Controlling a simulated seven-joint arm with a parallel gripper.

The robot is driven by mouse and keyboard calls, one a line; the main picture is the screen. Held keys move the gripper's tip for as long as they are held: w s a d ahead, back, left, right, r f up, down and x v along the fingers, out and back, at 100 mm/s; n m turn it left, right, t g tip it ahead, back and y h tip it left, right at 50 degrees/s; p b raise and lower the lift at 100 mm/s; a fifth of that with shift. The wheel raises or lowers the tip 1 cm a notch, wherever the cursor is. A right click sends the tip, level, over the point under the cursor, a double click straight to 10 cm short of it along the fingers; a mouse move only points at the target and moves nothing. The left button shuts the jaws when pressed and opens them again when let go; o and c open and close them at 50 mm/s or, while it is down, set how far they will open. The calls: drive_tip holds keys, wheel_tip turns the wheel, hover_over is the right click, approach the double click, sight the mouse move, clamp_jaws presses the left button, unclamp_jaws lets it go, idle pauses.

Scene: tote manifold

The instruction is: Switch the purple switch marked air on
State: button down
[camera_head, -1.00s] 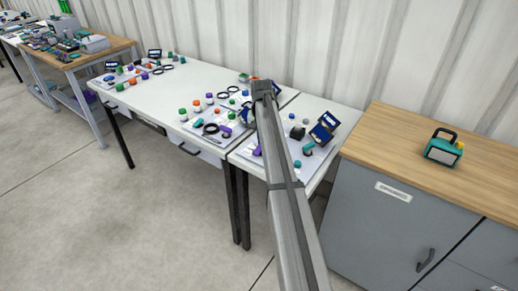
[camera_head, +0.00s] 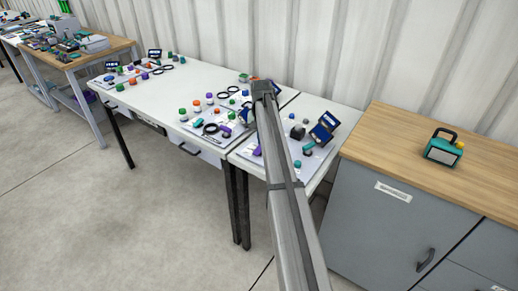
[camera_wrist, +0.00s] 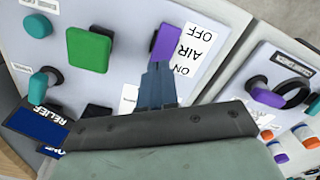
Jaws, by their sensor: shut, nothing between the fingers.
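The purple switch (camera_wrist: 167,43) shows at the top middle of the wrist view, on a light panel. Beside it is a white label (camera_wrist: 190,48) reading OFF, AIR and ON, with OFF at the top of the picture and ON near my fingertips. My gripper (camera_wrist: 157,72) is shut and empty. Its fingertips are at the lower, ON-side end of the switch; I cannot tell whether they touch it. The switch's lower end is partly hidden by them. In the head view my arm covers part of the panel area, and my gripper cannot be made out.
In the wrist view, a green block (camera_wrist: 89,49) and a teal knob (camera_wrist: 40,82) stand left of the switch. A blue RELIEF sign (camera_wrist: 38,122) is at lower left. A neighbouring panel with another purple part (camera_wrist: 268,97) and a black ring (camera_wrist: 292,94) lies right.

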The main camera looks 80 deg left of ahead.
drive_tip(key=shift+f, duration=1.05)
idle(0.9)
drive_tip(key=shift+r, duration=0.15)
drive_tip(key=shift+r, duration=3.35)
